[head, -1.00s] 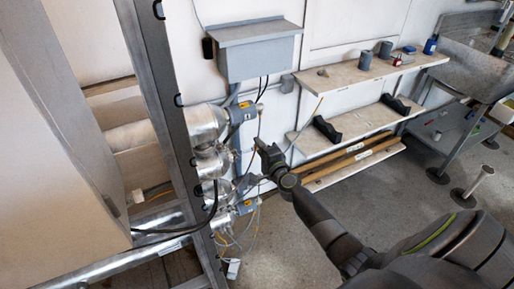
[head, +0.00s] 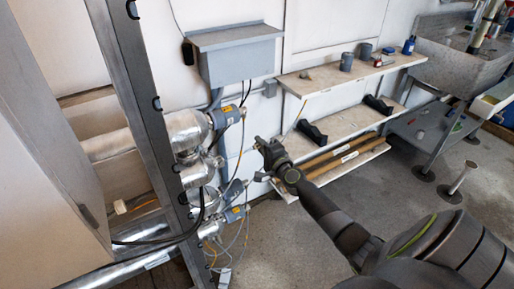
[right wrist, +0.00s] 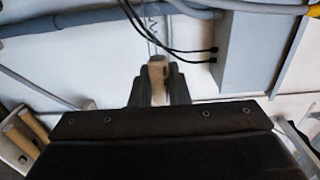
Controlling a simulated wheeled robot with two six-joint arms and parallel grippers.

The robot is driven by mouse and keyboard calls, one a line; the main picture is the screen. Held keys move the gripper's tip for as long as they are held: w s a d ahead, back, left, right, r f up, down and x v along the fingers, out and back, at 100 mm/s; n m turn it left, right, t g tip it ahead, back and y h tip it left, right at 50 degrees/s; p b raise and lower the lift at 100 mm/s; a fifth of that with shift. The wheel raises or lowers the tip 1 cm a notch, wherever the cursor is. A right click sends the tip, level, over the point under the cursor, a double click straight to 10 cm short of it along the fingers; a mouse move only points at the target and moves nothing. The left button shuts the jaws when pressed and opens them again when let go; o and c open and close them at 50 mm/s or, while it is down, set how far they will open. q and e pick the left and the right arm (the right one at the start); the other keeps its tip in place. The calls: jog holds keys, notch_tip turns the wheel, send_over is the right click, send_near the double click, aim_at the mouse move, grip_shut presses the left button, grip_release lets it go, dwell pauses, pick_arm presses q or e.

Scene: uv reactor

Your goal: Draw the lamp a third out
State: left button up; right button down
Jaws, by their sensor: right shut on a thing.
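The silver reactor vessels, upper (head: 186,133) and lower (head: 198,173), stand at left centre in the head view, with grey end caps (head: 222,118) facing right. My right gripper (head: 259,143) is to the right of the caps, with a visible gap between them. In the right wrist view its fingers (right wrist: 158,86) are shut on a small pale tan piece (right wrist: 157,68), with thin wires running up from it. This may be the lamp's end; the rest of the lamp cannot be made out. My left gripper is not in view.
A grey wall box (head: 238,57) hangs above the caps. Loose cables (head: 238,225) hang below them. A wooden shelf unit (head: 350,75) stands behind my right arm. A metal frame post (head: 135,110) is left of the vessels. Open floor (head: 310,240) lies below.

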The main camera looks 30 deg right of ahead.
jog(key=shift+d, duration=0.1)
jog(key=shift+s+d+b, duration=0.2)
jog(key=shift+d+b, duration=1.5)
jog(key=shift+d, duration=1.3)
